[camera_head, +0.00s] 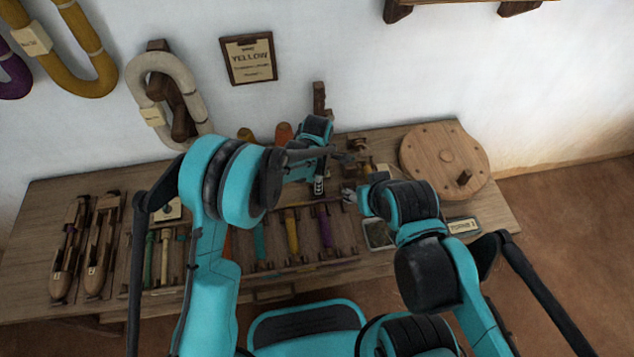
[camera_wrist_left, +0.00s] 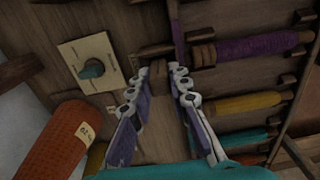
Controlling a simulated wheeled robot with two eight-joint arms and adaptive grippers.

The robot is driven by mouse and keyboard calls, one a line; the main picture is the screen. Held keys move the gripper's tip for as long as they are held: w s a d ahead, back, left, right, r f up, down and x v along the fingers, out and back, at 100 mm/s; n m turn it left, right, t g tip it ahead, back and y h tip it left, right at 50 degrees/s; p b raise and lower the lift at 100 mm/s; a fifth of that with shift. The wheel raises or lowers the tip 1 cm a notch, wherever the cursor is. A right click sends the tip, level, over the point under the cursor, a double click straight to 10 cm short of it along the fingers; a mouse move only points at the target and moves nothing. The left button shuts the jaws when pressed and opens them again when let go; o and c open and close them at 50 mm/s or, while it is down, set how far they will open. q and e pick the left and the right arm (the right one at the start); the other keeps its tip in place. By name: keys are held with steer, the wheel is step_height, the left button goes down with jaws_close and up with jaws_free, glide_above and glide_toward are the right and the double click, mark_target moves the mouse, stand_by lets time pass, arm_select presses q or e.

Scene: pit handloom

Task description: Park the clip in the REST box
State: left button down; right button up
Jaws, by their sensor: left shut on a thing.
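My left gripper (camera_head: 319,187) points down over the far end of the bobbin rack. In the left wrist view its fingertips (camera_wrist_left: 167,78) stand a little apart, closed on a small dark thing taken to be the clip, mostly hidden between them. My right gripper (camera_head: 350,195) is close to its right; its jaws are too small to read.
Purple (camera_wrist_left: 250,47), yellow (camera_wrist_left: 250,102) and teal bobbins lie beside the left gripper. An orange cone (camera_wrist_left: 55,140) and a plate with a teal knob (camera_wrist_left: 92,68) are on its other side. A round wooden disc (camera_head: 440,150) lies at the bench's right.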

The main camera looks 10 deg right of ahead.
arm_select(q)
steer(key=shift+f, duration=0.15)
steer(key=c, duration=1)
jaws_free()
steer(key=shift+r+p, duration=2.5)
steer(key=shift+r, duration=1.55)
